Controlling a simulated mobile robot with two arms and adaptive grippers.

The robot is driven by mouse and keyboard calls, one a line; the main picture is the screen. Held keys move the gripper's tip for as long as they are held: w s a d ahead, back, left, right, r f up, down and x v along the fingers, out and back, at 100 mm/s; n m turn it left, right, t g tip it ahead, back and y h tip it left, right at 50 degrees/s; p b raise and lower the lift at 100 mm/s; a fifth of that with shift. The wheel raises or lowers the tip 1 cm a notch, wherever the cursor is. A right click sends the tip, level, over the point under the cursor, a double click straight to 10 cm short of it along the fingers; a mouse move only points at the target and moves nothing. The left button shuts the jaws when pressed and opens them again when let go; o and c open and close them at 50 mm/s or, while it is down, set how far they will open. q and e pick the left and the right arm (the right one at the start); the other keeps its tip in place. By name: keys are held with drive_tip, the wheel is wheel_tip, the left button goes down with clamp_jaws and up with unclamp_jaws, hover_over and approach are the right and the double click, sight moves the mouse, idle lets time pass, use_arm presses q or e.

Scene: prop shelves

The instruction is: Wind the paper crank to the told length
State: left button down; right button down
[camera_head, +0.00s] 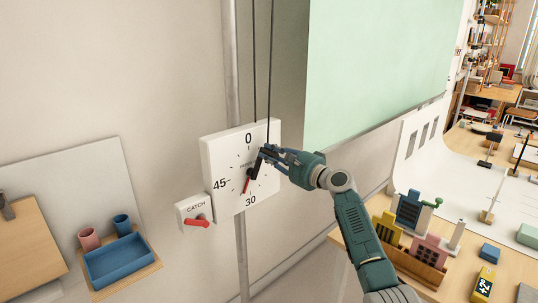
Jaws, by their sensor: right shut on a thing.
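A white dial box (212,150) hangs on the wall by a pole. Its face has tick marks and shows the numbers 0, 45 and 30; the right side is hidden by my gripper. A red pointer (246,185) points down, a little left of the 30. A dark crank (256,170) sits at the dial's middle. My right gripper (265,153) is shut on the crank's handle, which its fingers mostly cover. A CATCH box (187,212) with a red lever (197,221) is at the dial's lower left. The pale green paper (385,60) hangs at upper right. My left gripper is not in view.
Two dark cords (270,70) run up from the dial. A blue tray (118,262) with pink and blue cups stands at lower left. A table (350,249) with coloured blocks is at right, beneath my right arm. The wall left of the dial is clear.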

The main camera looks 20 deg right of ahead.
drive_tip(key=shift+d, duration=0.1)
drive_tip(key=c, duration=1.6)
unclamp_jaws()
drive_tip(key=shift+o, duration=0.2)
drive_tip(key=v, duration=1.2)
